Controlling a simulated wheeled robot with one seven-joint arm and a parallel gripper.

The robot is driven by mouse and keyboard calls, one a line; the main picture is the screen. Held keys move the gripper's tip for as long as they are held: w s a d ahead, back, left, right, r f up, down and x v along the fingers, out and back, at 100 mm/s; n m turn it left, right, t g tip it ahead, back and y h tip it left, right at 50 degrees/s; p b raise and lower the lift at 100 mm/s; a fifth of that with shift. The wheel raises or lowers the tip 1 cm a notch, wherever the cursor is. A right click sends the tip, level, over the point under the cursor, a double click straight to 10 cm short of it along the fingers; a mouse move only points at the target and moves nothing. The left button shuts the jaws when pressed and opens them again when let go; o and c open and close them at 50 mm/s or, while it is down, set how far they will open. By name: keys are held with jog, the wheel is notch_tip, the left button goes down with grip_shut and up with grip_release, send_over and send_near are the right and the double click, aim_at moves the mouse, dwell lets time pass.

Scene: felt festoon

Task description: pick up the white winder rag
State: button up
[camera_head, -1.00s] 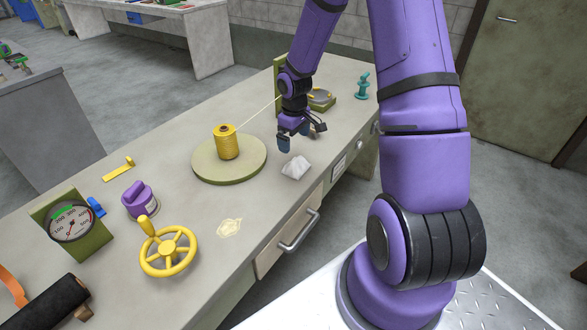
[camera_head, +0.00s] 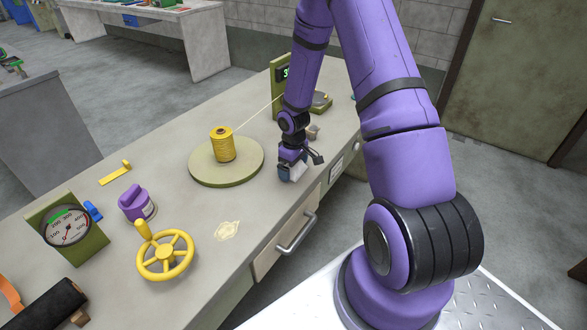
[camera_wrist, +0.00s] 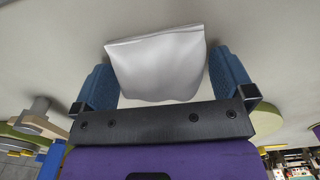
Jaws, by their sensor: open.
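Whether the fingers touch the cloth I cannot tell.
A yellow thread spool (camera_head: 223,145) stands on a round green plate (camera_head: 200,172) left of my gripper. A yellow handwheel (camera_head: 165,256), a purple-topped canister (camera_head: 136,203) and a gauge (camera_head: 68,228) are further left. A drawer handle (camera_head: 298,235) juts from the bench front.

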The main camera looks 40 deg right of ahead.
jog(key=c, duration=0.6)
jog(key=shift+r, duration=0.1)
jog(key=shift+c, duration=0.2)
